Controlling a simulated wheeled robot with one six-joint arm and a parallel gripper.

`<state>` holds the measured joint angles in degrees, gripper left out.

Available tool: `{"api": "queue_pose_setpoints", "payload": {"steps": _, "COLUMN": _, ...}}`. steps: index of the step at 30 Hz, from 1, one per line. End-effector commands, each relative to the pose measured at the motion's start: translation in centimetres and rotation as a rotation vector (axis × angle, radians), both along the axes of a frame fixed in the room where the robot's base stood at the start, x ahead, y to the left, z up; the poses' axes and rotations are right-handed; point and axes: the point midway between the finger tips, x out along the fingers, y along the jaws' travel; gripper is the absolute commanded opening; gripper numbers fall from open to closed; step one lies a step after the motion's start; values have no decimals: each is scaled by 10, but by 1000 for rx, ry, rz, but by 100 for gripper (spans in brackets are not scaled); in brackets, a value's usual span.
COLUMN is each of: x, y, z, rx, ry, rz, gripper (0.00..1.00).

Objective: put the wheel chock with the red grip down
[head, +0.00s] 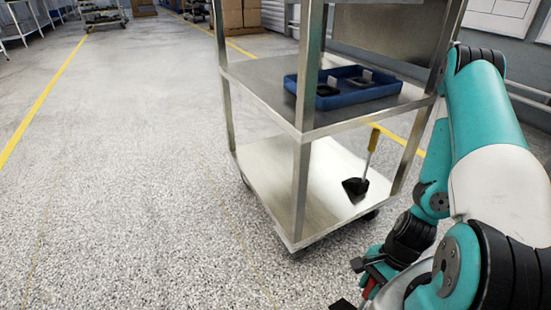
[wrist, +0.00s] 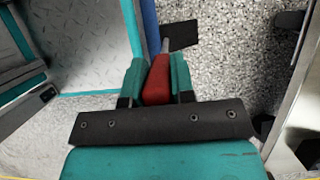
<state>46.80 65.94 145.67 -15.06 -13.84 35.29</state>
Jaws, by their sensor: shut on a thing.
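My gripper (wrist: 157,75) is shut on the red grip (wrist: 158,82) of a wheel chock. The chock's dark block (wrist: 181,36) sticks out beyond the fingers in the wrist view, over speckled floor. I cannot tell how high it is above the floor. In the head view my gripper (head: 366,278) is low at the lower right, beside the metal cart (head: 262,195), with a bit of the red grip (head: 370,288) showing. The arm hides part of it.
Another dark chock (head: 354,186) with a yellow grip (head: 373,140) stands on the cart's bottom shelf. A blue tray (head: 345,98) with dark items is on the middle shelf. The floor (head: 130,200) left of the cart is clear. Cardboard boxes (head: 237,14) stand far back.

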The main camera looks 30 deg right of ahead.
Motion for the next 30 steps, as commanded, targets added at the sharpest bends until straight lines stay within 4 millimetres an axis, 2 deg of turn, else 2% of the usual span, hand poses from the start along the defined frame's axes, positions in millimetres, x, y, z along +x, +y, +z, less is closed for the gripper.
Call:
{"api": "queue_pose_setpoints", "payload": {"steps": 1, "x": 0, "y": 0, "z": 19, "rx": 1, "ry": 0, "rz": 0, "gripper": 0}}
{"api": "queue_pose_setpoints", "payload": {"steps": 30, "x": 0, "y": 0, "z": 265, "rx": 2, "ry": 0, "rz": -1, "gripper": 0}}
